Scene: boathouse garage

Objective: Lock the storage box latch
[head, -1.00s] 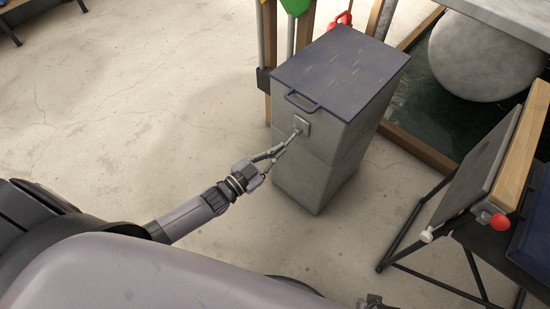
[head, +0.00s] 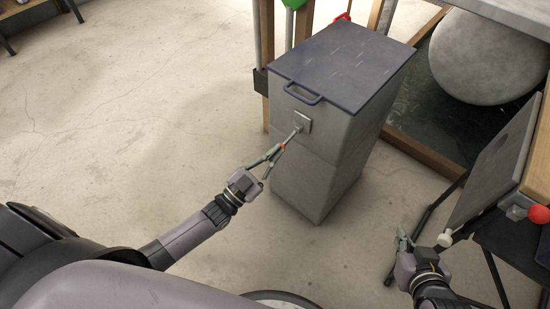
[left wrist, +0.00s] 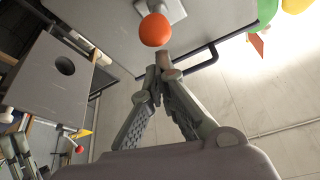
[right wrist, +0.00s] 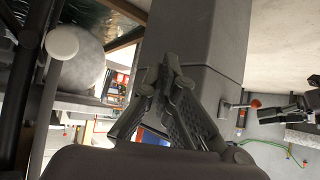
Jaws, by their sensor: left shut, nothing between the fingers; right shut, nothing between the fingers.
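The grey storage box (head: 312,180) stands on the floor with its dark lid (head: 343,62) closed. On its front, below the lid handle, is the latch: a light square plate (head: 303,121) with a lever ending in an orange knob (head: 283,146). In the left wrist view the orange knob (left wrist: 154,30) is just beyond my left fingertips. My left gripper (head: 279,150) is shut and empty, its tips close to the knob; I cannot tell whether they touch. My right gripper (head: 403,236) is shut and empty, low to the right of the box; its fingers also show in the right wrist view (right wrist: 165,62).
A table with a wooden edge and a red knob (head: 539,213) stands at the right, close to my right gripper. Behind the box are a wooden frame (head: 299,25) and a large grey ball (head: 488,55). The floor left of the box is clear.

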